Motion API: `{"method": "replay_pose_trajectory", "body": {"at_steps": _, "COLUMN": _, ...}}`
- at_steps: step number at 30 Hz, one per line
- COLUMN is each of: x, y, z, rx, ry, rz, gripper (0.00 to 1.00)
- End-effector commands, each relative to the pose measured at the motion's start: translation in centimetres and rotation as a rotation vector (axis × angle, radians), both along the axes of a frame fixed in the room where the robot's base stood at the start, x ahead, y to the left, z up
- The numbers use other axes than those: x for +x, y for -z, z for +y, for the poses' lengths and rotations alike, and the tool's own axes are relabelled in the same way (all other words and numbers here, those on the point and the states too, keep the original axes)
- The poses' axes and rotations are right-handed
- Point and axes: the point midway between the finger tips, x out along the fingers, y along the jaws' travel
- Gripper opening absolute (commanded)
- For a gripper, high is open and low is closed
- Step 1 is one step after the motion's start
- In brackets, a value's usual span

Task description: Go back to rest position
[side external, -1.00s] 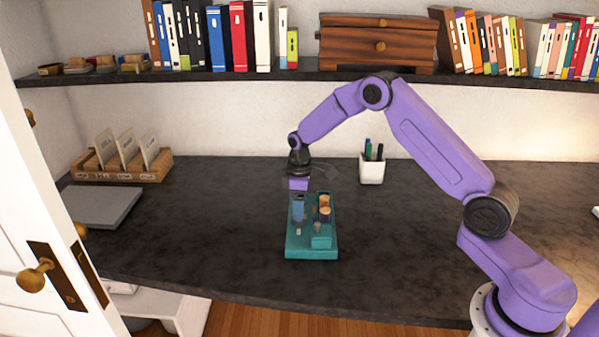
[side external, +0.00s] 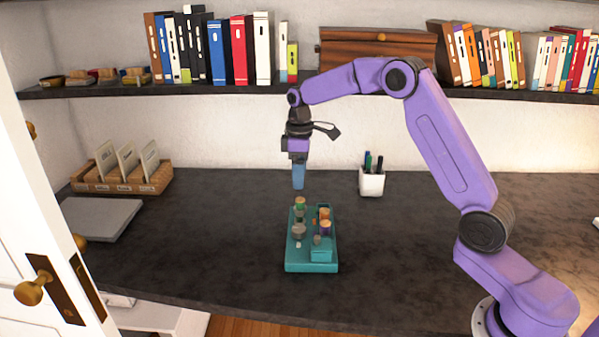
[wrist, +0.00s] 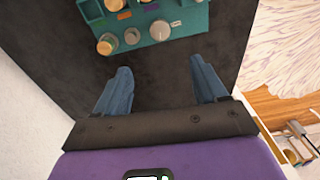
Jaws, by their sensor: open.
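My gripper (side external: 298,182) hangs above the dark desk, just behind and above a teal tray (side external: 310,267). In the wrist view its two blue fingers stand wide apart, with only dark desk surface between the fingertips (wrist: 161,83). The teal tray also shows at the top of the wrist view (wrist: 160,39), clear of the fingers. The gripper touches nothing that I can see.
A white pen cup (side external: 371,183) stands right of my gripper. A wooden card holder (side external: 121,187) and a grey flat slab (side external: 101,218) lie at the left. A shelf (side external: 230,88) with books and a wooden box (side external: 375,48) runs above the desk. An open door is at the left edge.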

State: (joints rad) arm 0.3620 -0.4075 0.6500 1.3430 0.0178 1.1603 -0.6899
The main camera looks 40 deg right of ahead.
Motion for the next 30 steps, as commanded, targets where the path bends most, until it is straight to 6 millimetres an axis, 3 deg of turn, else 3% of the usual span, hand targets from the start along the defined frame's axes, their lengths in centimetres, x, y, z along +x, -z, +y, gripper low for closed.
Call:
{"method": "replay_pose_trajectory", "body": {"at_steps": 8, "x": -0.3, "y": -0.2, "z": 0.5, "rx": 0.0, "ry": -0.006, "rz": -0.002, "gripper": 0.71}}
{"method": "replay_pose_trajectory", "body": {"at_steps": 13, "x": -2.9, "y": -1.3, "z": 3.6, "rx": -0.001, "ry": -0.041, "rz": -0.005, "gripper": 0.71}}
{"method": "replay_pose_trajectory", "body": {"at_steps": 21, "x": -11.5, "y": -3.4, "z": 9.6, "rx": -0.003, "ry": -0.122, "rz": -0.013, "gripper": 0.71}}
{"method": "replay_pose_trajectory", "body": {"at_steps": 30, "x": -22.8, "y": -4.3, "z": 12.4, "rx": -0.001, "ry": -0.212, "rz": -0.022, "gripper": 0.71}}
